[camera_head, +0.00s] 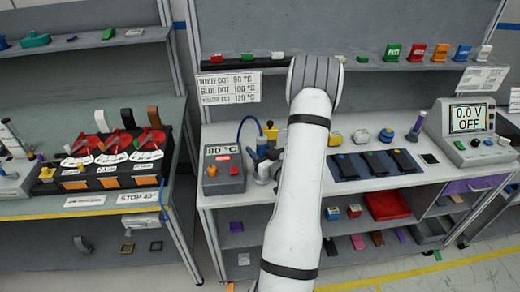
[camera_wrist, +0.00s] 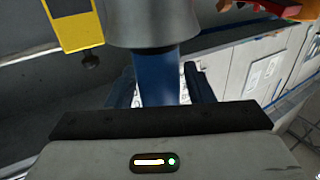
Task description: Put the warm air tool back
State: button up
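The warm air tool, a blue handle (camera_wrist: 160,72) below a wide grey body (camera_wrist: 152,22), stands between my gripper's two dark fingers (camera_wrist: 160,92) in the wrist view. The fingertips appear to close on the blue handle; the lower handle is hidden behind my gripper. In the head view, my arm partly covers the gripper area, beside small blue and grey parts (camera_head: 262,170). The grey control box (camera_head: 223,168) reads 80 °C, and a blue hose (camera_head: 241,128) arches from it towards the tool. The holder is hard to make out.
A dark blue mat (camera_head: 372,164) with black pieces lies right of my arm. A meter (camera_head: 468,119) reading 0.0 V OFF stands farther right. A sign (camera_head: 229,87) lists dot colours and temperatures. Red levers (camera_head: 117,140) are on the left bench.

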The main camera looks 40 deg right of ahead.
jog(key=shift+o, duration=0.4)
jog(key=shift+s, duration=0.15)
jog(key=shift+s, duration=0.3)
jog(key=s+a+b, duration=0.1)
jog(key=s+b, duration=0.2)
jog(key=s, duration=0.8)
jog(key=shift+b, duration=0.35)
